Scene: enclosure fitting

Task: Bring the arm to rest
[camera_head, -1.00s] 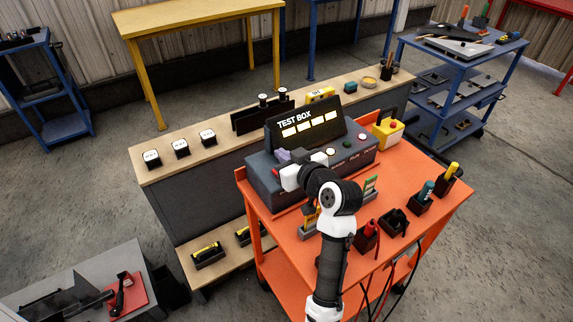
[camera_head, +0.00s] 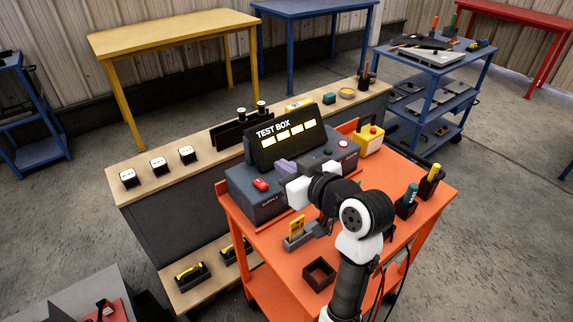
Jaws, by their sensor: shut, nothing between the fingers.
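My arm reaches up from the bottom of the head view over the orange cart (camera_head: 408,242). My gripper (camera_head: 286,166) has a white body and purple-grey fingers. It points away at the front of the dark test box (camera_head: 258,205) and overlaps its front edge in the picture. I cannot tell whether it touches the box. The fingers look shut with nothing between them. The box's tilted display (camera_head: 285,143) reads TEST BOX and shows several lit panels. A red switch (camera_head: 261,184) lies left of the fingers. My wrist hides part of the box's front.
On the cart are a yellow piece (camera_head: 296,228) in a grey holder, an empty black square holder (camera_head: 319,272), a teal-topped tool (camera_head: 411,192), a yellow-handled tool (camera_head: 433,172) and a yellow button box (camera_head: 369,141). A wooden bench (camera_head: 217,167) stands behind. Cables hang beside my arm.

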